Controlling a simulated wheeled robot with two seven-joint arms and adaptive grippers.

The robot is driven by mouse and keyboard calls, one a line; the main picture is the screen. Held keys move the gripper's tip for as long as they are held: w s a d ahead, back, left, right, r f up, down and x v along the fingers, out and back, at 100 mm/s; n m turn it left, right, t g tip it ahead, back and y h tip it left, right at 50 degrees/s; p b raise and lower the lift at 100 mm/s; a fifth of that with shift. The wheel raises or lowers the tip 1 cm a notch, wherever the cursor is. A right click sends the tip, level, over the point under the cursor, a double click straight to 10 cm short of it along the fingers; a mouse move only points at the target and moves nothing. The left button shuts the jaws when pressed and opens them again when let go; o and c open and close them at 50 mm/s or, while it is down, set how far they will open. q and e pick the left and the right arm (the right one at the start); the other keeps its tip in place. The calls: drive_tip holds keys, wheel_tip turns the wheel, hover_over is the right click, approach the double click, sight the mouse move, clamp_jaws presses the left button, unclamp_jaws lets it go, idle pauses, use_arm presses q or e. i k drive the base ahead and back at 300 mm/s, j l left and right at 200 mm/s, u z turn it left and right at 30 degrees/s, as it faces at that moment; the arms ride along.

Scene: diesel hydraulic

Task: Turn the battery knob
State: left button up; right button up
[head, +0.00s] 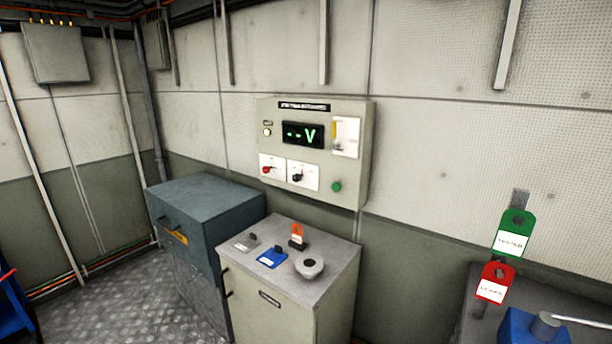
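A pale green control panel (352,192) is mounted on the wall, with a dark display (303,134) reading "--V" in green. Below the display are two white plates. The left one carries a small red knob (266,170) and the right one a small black knob (298,178). The lettering is too small to tell which knob is the battery one, and their exact pointing is hard to read. A green round button (337,186) sits at the panel's lower right and a pale lamp (267,132) at its upper left. Neither of my grippers shows in the head view.
A grey-topped cabinet (335,262) stands below the panel, bearing a blue item (272,257), an orange tag (297,232) and a round grey piece (309,265). A teal drawer cabinet (205,190) stands left of it. Green (515,222) and red (497,272) tags stand at right.

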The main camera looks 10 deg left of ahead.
sight(296, 177)
drive_tip(key=i+j+z, duration=0.2)
drive_tip(key=j, duration=0.15)
drive_tip(key=i+j+z, duration=0.15)
drive_tip(key=j, duration=0.2)
drive_tip(key=i+j+z, duration=0.2)
drive_tip(key=j, duration=0.15)
drive_tip(key=i+j+z, duration=0.15)
drive_tip(key=j, duration=0.25)
drive_tip(key=j+z, duration=0.2)
drive_tip(key=j, duration=0.2)
